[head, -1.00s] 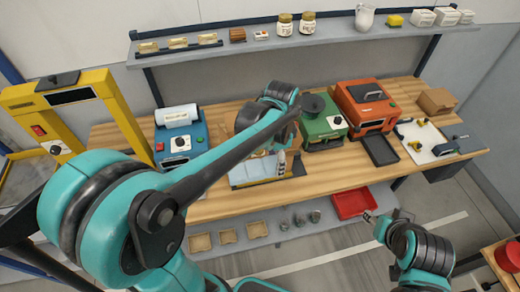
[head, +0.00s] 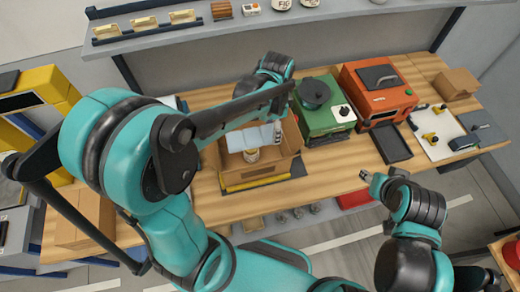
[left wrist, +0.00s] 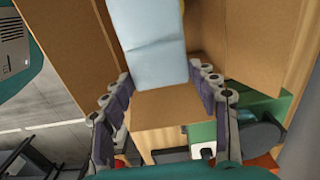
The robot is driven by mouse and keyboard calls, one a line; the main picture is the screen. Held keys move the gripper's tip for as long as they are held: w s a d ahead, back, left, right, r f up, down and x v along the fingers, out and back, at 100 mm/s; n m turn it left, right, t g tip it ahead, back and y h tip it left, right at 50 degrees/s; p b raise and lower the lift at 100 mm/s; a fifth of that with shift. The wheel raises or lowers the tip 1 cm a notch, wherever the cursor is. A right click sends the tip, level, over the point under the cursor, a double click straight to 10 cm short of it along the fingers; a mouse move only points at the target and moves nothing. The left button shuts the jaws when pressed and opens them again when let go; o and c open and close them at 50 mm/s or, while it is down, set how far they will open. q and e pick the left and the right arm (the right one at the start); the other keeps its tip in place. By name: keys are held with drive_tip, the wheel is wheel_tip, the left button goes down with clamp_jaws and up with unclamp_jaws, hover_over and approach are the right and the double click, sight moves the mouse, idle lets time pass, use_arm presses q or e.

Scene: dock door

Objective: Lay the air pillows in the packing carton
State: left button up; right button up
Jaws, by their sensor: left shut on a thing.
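The packing carton (head: 287,165) stands open on the bench in the head view. A pale blue air pillow (head: 248,138) is over its inside. A small jar (head: 251,155) shows in the carton at the pillow's near edge. My left gripper (head: 272,118) is at the carton, partly hidden by its own arm. In the left wrist view, the fingers (left wrist: 165,88) are at both sides of the pillow's near end (left wrist: 150,45), shut on it, with brown carton walls around. My right gripper (head: 370,180) is in front of the bench, apart from the carton; its fingers are too small to read.
A green machine (head: 322,118) stands close right of the carton, then an orange machine (head: 378,92) with a dark tray. A brown box (head: 85,215) is at the bench's left. A shelf (head: 330,28) runs along the back. My left arm hides much of the left bench.

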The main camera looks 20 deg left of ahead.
use_arm(q)
wheel_tip(320, 180, down, 8)
drive_tip(key=b, duration=0.1)
drive_tip(key=shift+f, duration=0.2)
drive_tip(key=shift+f+b, duration=0.1)
drive_tip(key=shift+b, duration=0.3)
drive_tip(key=shift+f+b, duration=0.4)
drive_tip(key=shift+f, duration=0.05)
drive_tip(key=o, duration=0.9)
drive_tip(key=shift+r, duration=0.1)
drive_tip(key=shift+o, duration=0.2)
